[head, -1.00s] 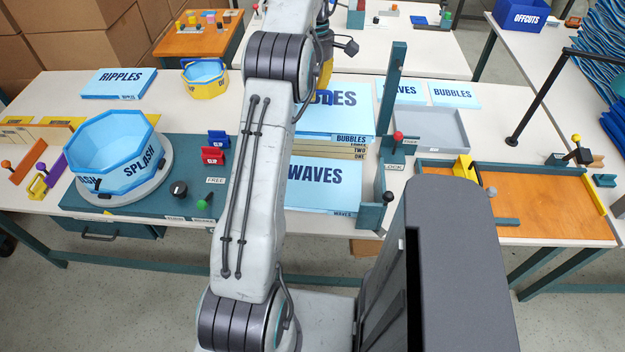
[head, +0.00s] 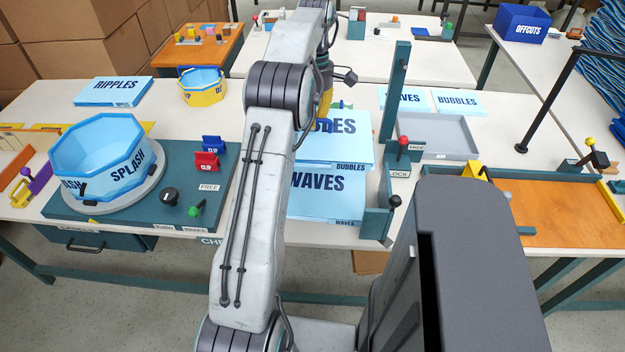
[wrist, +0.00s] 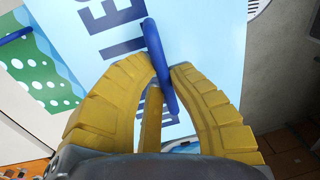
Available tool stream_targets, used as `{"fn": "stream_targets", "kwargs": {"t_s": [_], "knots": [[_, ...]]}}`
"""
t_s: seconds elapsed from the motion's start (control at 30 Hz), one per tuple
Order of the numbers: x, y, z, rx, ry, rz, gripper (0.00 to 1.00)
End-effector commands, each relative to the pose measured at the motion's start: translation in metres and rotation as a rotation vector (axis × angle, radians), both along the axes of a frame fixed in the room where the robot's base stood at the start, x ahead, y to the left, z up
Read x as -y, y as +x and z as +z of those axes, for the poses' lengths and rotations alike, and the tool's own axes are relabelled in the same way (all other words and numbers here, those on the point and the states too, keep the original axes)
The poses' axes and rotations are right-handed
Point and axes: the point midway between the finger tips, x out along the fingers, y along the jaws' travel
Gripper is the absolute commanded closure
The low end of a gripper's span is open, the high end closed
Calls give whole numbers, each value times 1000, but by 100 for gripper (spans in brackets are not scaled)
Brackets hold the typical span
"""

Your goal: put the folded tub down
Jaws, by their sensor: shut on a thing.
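My gripper (wrist: 168,75) has yellow ribbed fingers closed around a slim blue bar (wrist: 158,60). The bar is the only part of the held folded tub I can make out. In the head view my gripper (head: 326,100) is mostly hidden behind my arm, over the light blue panels lettered BUBBLES (head: 348,150). A light blue panel lettered in dark blue (wrist: 205,40) fills the wrist view behind the fingers. I cannot tell whether the held part touches it. A green, white-dotted piece (wrist: 45,75) lies to the left in that view.
A blue SPLASH tub (head: 105,150) stands on a round turntable at left. WAVES panels (head: 345,185) lie in front of the BUBBLES panels. A teal upright post (head: 394,95) and red-knobbed lever (head: 403,142) stand close on the right. A grey tray (head: 445,140) looks empty.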

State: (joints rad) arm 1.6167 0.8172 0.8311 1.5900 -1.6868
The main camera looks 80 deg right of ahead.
Motion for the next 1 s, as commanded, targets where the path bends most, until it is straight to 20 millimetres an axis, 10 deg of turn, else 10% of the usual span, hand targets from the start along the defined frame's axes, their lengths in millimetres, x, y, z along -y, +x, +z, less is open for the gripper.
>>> {"fn": "stream_targets", "kwargs": {"t_s": [0.6,1.0], "knots": [[0,0,-106,0,2,0,100],[0,0,-132,0,-2,0,100]]}}
